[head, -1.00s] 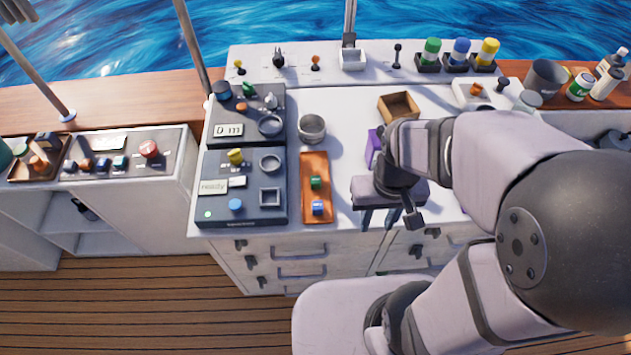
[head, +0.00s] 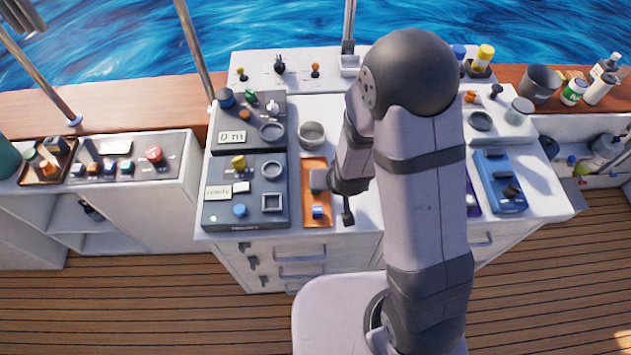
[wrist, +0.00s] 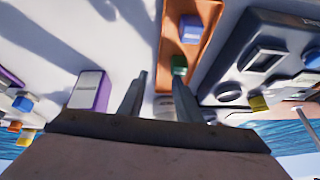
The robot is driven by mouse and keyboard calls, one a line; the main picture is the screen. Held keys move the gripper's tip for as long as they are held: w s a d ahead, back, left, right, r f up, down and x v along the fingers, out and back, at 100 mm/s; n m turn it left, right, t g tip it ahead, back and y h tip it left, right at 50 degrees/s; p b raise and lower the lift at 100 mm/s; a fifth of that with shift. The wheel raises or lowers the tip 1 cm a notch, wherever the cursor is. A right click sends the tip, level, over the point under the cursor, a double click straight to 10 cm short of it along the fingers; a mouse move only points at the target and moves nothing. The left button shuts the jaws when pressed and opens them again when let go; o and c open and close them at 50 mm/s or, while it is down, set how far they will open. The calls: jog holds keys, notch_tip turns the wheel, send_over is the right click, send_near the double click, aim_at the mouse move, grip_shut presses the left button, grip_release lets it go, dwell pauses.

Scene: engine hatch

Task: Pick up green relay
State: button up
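The green relay (wrist: 179,66) shows in the wrist view at the near end of the orange tray (wrist: 199,45), by the tip of the right-hand finger. In the head view it is hidden by my gripper (head: 318,182), which hangs over the tray (head: 307,210). In the wrist view my gripper (wrist: 160,80) is open, with nothing between its fingers. The relay is not centred between them. I cannot tell whether the finger touches it.
A blue relay (head: 317,211) sits in the tray's front part. A dark control panel (head: 220,217) stands left of the tray, with a metal ring or cup (head: 312,133) behind. A purple box (wrist: 90,92) shows at the left of the wrist view.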

jog(key=shift+w+a+f+t+p, duration=0.75)
jog(key=shift+w+a+t+p, duration=0.1)
jog(key=shift+w+a+t, duration=0.2)
jog(key=shift+w+a+f+t+p, duration=0.25)
jog(key=shift+a+t+p, duration=0.1)
jog(key=shift+t+p, duration=0.25)
jog(key=shift+s+a+f+t, duration=0.1)
jog(key=shift+a+t, duration=0.1)
jog(key=shift+t, duration=0.15)
jog(key=shift+s+a+f+t, duration=0.2)
jog(key=shift+s+t, duration=0.05)
jog(key=shift+t, duration=0.05)
jog(key=s, duration=0.1)
jog(key=s+f+t, duration=0.1)
jog(key=s+b, duration=0.1)
jog(key=shift+a+f+t, duration=0.2)
jog(key=shift+a+t, duration=0.1)
jog(key=shift+t, duration=0.1)
jog(key=shift+s+d+r+t+h+b, duration=0.1)
jog(key=shift+s+t+h+b, duration=0.25)
jog(key=shift+s, duration=0.2)
jog(key=shift+s+r+n+t, duration=0.15)
jog(key=shift+s+n+t, duration=0.1)
jog(key=shift+n, duration=0.05)
jog(key=shift+b+x, duration=0.7)
jog(key=shift+x, duration=1.85)
